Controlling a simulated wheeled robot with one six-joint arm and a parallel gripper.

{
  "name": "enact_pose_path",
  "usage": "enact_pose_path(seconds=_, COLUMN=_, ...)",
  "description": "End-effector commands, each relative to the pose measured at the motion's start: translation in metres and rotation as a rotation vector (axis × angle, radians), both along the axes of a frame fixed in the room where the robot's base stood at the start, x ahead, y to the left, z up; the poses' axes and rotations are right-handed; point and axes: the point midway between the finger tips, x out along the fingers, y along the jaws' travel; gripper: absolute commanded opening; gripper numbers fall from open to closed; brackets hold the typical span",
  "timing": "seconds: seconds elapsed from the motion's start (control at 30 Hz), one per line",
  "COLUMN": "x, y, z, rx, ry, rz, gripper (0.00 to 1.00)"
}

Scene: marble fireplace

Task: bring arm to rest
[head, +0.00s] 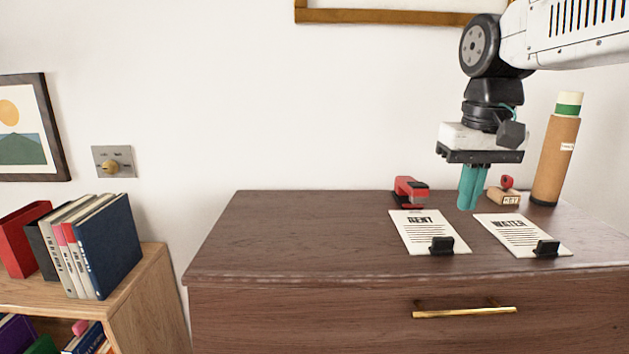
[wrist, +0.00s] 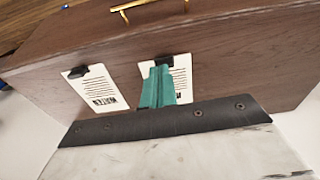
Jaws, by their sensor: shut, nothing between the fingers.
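My gripper (head: 467,205) has teal fingers and points down above the dark wooden dresser top, near its right half. The fingers are together with nothing between them. In the wrist view, my gripper (wrist: 157,85) overlaps the "RENT" sheet (wrist: 181,68) and partly hides it. In the head view, the "RENT" sheet (head: 415,229) lies left of the fingers and the "WATER" sheet (head: 510,232) lies to their right. Each sheet has a black clip at its near edge. My arm reaches in from the upper right.
A red stapler-like item (head: 410,190), a stamp (head: 503,193) and a cardboard tube (head: 556,160) stand at the back of the dresser (head: 300,235). The dresser's left half is bare. A bookshelf (head: 150,290) with books stands at left. A picture frame (head: 385,17) hangs above.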

Motion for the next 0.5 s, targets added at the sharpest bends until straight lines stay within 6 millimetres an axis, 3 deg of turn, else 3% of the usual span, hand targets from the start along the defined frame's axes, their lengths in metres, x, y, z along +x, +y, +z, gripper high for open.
enact_pose_path(seconds=0.27, x=-0.05, y=-0.008, z=-0.038, rx=-0.001, ry=0.018, rz=0.008, gripper=0.0)
enact_pose_path(seconds=0.5, x=-0.117, y=-0.018, z=-0.081, rx=-0.001, ry=0.02, rz=0.007, gripper=0.0)
